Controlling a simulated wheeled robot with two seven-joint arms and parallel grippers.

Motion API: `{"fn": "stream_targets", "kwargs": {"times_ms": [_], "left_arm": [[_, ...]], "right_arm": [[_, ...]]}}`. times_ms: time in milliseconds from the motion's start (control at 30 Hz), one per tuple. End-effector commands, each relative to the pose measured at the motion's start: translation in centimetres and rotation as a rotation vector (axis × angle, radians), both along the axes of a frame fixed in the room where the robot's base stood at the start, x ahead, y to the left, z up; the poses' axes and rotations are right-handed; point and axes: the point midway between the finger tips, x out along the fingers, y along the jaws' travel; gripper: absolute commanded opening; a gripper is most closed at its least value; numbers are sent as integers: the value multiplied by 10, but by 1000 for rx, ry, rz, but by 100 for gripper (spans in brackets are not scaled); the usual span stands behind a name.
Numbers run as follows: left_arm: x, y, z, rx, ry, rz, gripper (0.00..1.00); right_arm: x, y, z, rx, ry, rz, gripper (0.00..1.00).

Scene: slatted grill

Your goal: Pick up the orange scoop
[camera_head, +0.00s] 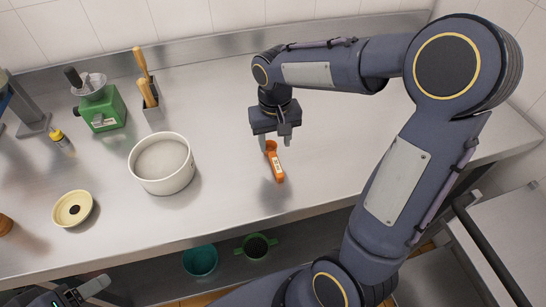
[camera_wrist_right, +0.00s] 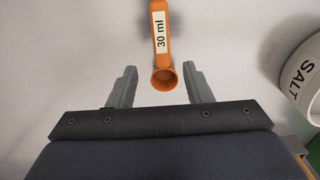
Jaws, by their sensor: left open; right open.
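The orange scoop (camera_head: 276,164) lies on the steel counter, its handle pointing toward the front edge. In the right wrist view the scoop (camera_wrist_right: 161,50) shows a white "30 ml" label on its handle, with its round cup nearest my gripper. My right gripper (camera_head: 275,146) is open above the scoop's cup end. In the wrist view its two fingers (camera_wrist_right: 158,86) stand on either side of the cup, with gaps on both sides. My left gripper (camera_head: 88,291) is at the lower left, open and empty, below the counter's front edge.
A white round pot (camera_head: 162,181) stands left of the scoop; the wrist view shows a container marked "SALT" (camera_wrist_right: 306,77). A green scale-like device (camera_head: 101,109), a holder with wooden handles (camera_head: 151,110) and a cream bowl (camera_head: 73,217) are further left. The counter right of the scoop is clear.

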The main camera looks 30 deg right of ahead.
Motion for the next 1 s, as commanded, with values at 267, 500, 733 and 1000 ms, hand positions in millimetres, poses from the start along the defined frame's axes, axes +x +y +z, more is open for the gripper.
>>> {"fn": "stream_targets", "kwargs": {"times_ms": [267,500,733,1000], "left_arm": [[0,0,7,0,0,0,68],[0,0,7,0,0,0,68],[0,0,7,0,0,0,68],[0,0,7,0,0,0,68]], "right_arm": [[0,4,-37,1,5,1,45],[0,3,-59,1,1,0,45],[0,3,-59,2,0,0,42],[0,3,-59,2,0,0,6]]}}
